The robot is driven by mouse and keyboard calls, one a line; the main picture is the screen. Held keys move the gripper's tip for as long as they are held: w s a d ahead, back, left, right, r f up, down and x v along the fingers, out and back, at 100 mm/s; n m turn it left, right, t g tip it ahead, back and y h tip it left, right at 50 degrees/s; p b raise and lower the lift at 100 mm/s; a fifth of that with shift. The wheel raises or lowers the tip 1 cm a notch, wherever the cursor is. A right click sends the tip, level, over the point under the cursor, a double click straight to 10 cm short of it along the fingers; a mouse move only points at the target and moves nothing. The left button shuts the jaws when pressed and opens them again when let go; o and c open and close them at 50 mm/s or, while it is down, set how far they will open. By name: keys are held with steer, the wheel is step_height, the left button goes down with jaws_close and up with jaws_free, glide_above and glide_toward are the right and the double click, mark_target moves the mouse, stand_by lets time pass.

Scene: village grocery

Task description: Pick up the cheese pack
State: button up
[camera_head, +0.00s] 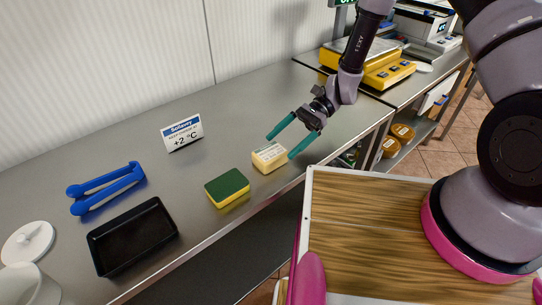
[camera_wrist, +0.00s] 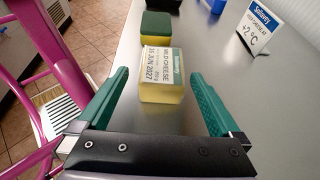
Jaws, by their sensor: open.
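The cheese pack (camera_head: 269,157) is a small pale yellow block with a white and green label, lying on the steel counter near its front edge. In the wrist view the cheese pack (camera_wrist: 162,76) shows its label reading "mild cheese". My gripper (camera_head: 279,143) is open, with green fingers pointing at the pack. In the wrist view my gripper (camera_wrist: 158,80) has one finger to each side of the pack, with gaps between. The fingers do not appear to touch it.
A green and yellow sponge (camera_head: 227,188) lies just left of the pack, beyond it in the wrist view. A yellow scale (camera_head: 388,74) stands back right.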

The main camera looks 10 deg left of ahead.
mark_target(272, 150)
steer(key=x, duration=0.5)
steer(key=shift+a+r, duration=0.15)
steer(key=shift+a, duration=0.05)
steer(key=c, duration=1.5)
